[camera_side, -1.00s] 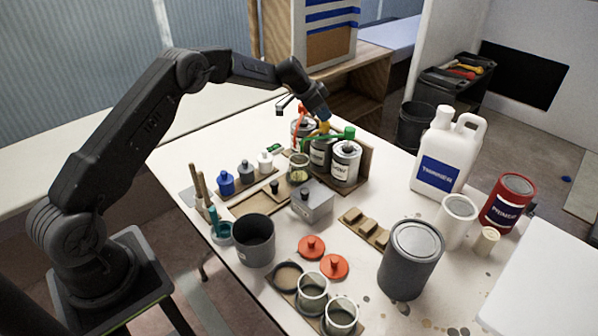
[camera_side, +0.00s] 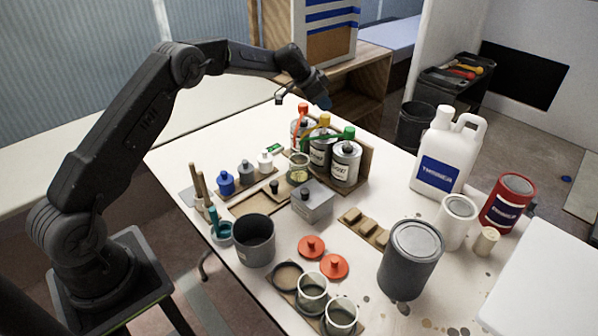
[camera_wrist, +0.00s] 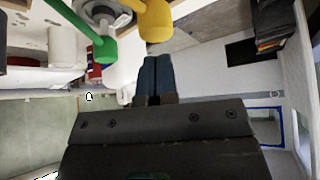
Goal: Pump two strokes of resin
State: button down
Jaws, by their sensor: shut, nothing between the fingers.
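My gripper (camera_side: 322,101) is shut and empty, just above the yellow pump head (camera_side: 324,119) of the middle can (camera_side: 321,154). In the wrist view the blue fingertips (camera_wrist: 155,70) are together, close to the yellow pump head (camera_wrist: 153,20); I cannot tell whether they touch. Beside it, a red-orange pump (camera_side: 303,109) tops the left can and a green pump (camera_side: 348,133) tops the right can (camera_side: 346,163). The green pump also shows in the wrist view (camera_wrist: 100,46). A clear cup (camera_side: 298,174) with a little yellowish content stands before the cans. The can labels are too small to read.
A grey box (camera_side: 312,205) stands in front of the cup. Blue, grey and white small bottles (camera_side: 246,173) are to the left. A dark grey pot (camera_side: 254,242), red lids (camera_side: 333,266), a large white jug (camera_side: 445,155) and a grey tin (camera_side: 410,258) crowd the table.

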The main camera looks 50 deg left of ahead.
aim_at(324, 116)
jog(key=shift+f, duration=0.1)
jog(key=shift+f, duration=2)
jog(key=shift+r, duration=2.1)
jog(key=shift+r, duration=1.5)
